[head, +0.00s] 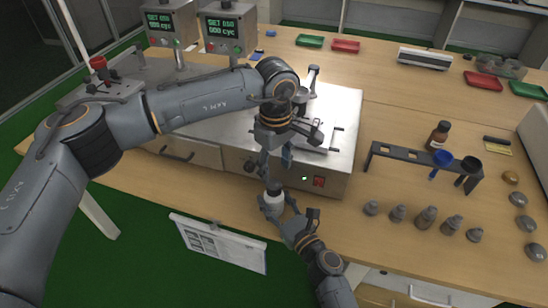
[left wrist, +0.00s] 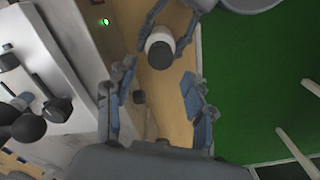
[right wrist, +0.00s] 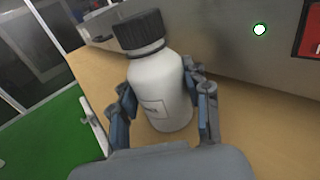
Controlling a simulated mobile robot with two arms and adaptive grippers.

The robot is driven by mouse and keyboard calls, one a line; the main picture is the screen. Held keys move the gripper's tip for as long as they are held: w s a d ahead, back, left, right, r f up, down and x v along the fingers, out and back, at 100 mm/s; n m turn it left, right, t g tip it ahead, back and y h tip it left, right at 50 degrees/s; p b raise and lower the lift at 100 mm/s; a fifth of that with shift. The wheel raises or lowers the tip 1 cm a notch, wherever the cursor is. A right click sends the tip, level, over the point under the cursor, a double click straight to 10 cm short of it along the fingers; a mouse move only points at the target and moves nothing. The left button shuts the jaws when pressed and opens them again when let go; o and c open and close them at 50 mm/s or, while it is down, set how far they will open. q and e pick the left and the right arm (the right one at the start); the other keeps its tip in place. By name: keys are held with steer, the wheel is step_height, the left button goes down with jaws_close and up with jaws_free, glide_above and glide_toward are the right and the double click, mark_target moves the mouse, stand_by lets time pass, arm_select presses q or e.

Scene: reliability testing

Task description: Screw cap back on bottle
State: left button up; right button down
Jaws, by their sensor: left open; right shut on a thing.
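The white bottle (head: 274,203) is upright near the table's front edge, close to the metal machine. In the right wrist view the bottle (right wrist: 160,90) has a label and a black ribbed cap (right wrist: 138,31) on its neck. Whether the cap is fully tight cannot be told. My right gripper (head: 284,208) is shut around the bottle's body, with one finger on each side. My left gripper (head: 275,160) is open and empty, pointing down above the bottle. In the left wrist view the cap (left wrist: 160,55) lies beyond and between its open fingers.
The metal machine (head: 335,130) with a green light and red switch stands just behind. A black rack (head: 420,160) and several grey weights (head: 426,217) are to the right. A paper sheet (head: 220,243) hangs at the table's front.

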arm_select(q)
steer(key=n, duration=0.6)
steer(key=shift+r, duration=0.15)
steer(key=n, duration=0.5)
steer(key=shift+r+n, duration=0.15)
steer(key=shift+n, duration=0.15)
steer(key=n, duration=0.3)
steer(key=shift+n, duration=0.3)
steer(key=n, duration=0.5)
steer(key=shift+r+n, duration=0.2)
steer(key=shift+n, duration=0.1)
steer(key=n, duration=0.5)
steer(key=shift+r+n, duration=0.15)
steer(key=shift+n, duration=0.25)
steer(key=n, duration=0.3)
steer(key=shift+r+n, duration=0.1)
steer(key=shift+n, duration=0.3)
steer(key=n, duration=0.5)
steer(key=shift+a+r+n, duration=0.1)
steer(key=shift+r+n, duration=0.05)
steer(key=shift+n, duration=0.15)
steer(key=n, duration=0.5)
steer(key=shift+r+n, duration=0.15)
steer(key=shift+n, duration=0.15)
